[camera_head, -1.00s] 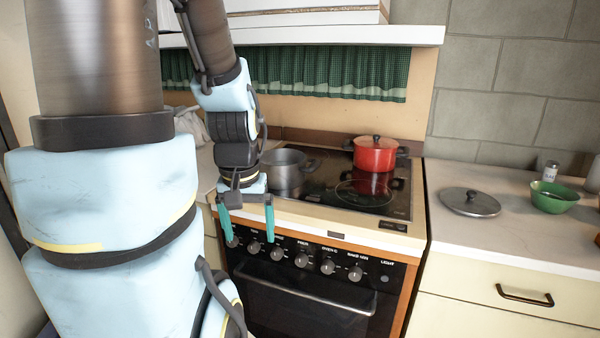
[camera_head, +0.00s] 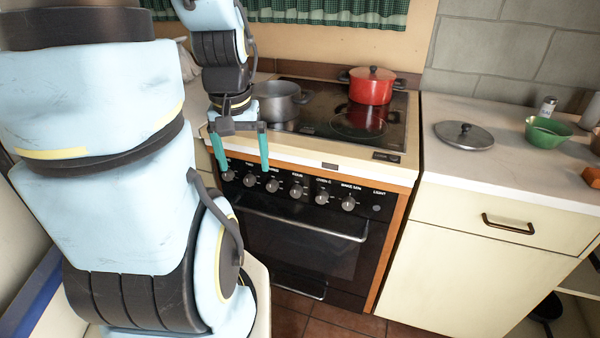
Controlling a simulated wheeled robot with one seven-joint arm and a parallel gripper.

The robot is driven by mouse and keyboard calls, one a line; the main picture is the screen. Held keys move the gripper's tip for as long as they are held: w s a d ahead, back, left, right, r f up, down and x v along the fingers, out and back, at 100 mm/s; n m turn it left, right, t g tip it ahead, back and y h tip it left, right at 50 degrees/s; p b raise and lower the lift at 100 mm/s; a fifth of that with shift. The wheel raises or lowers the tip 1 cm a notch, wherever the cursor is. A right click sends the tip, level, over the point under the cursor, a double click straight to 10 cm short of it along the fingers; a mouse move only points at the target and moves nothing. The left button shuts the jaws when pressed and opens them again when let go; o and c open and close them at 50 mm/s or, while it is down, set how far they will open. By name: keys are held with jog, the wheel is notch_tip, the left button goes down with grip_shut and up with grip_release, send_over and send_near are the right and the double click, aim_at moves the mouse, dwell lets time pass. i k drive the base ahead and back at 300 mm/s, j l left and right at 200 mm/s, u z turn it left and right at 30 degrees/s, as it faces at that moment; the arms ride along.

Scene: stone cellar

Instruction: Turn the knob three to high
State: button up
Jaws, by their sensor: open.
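A row of several round grey knobs runs along the black front panel (camera_head: 362,186) of the stove. The third knob from the left (camera_head: 272,185) is below and slightly right of my gripper's right fingertip. Its small label is too blurred to read for sure, and its setting cannot be made out. My gripper (camera_head: 243,170) points down in front of the stove's left half, its two teal fingers spread wide with nothing between them. The left fingertip overlaps the leftmost knob (camera_head: 228,176) in the picture; contact cannot be told.
A grey pot (camera_head: 280,104) and a red lidded pot (camera_head: 371,87) stand on the black cooktop (camera_head: 330,110). The oven handle (camera_head: 300,220) juts out below the knobs. A loose lid (camera_head: 464,135) and a green bowl (camera_head: 546,133) are on the right counter (camera_head: 455,170).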

aim_at(272, 185)
jog(key=j+u, duration=0.2)
jog(key=u, duration=0.15)
jog(key=j+u, duration=0.25)
jog(key=u, duration=0.15)
jog(key=j+u, duration=0.2)
jog(key=u, duration=0.15)
